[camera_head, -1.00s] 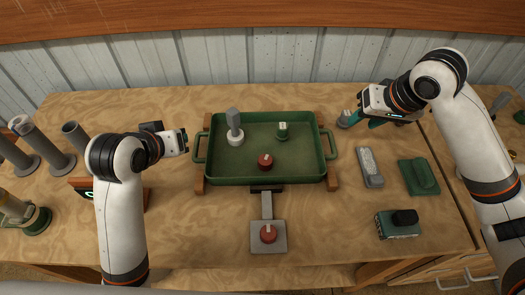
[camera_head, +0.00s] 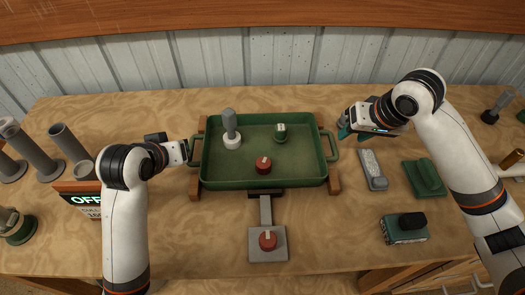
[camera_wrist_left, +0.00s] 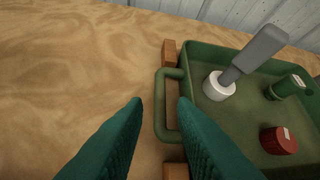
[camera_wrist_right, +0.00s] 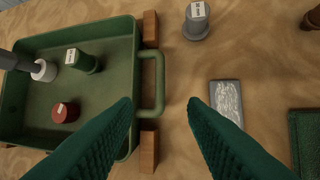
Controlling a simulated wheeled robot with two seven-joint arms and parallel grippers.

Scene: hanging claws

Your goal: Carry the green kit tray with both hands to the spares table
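The green kit tray (camera_head: 265,182) rests on wooden blocks (camera_head: 333,178) on the bench. It holds a grey-handled white piece (camera_head: 231,138), a green knob (camera_head: 280,133) and a red knob (camera_head: 263,165). My left gripper (camera_head: 187,152) is open at the tray's left handle (camera_wrist_left: 160,112); in the left wrist view the handle bar shows between the fingertips. My right gripper (camera_head: 348,128) is open and empty, right of the tray. In the right wrist view the right handle (camera_wrist_right: 158,85) shows between the fingers, apart from them. Which surface is the spares table, I cannot tell.
A grey block (camera_head: 373,170), a green case (camera_head: 424,178) and a green-and-black device (camera_head: 404,228) lie right of the tray. A grey plate with a red knob (camera_head: 267,243) is in front. Grey tubes (camera_head: 70,145) and an OFF sign (camera_head: 78,200) stand left.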

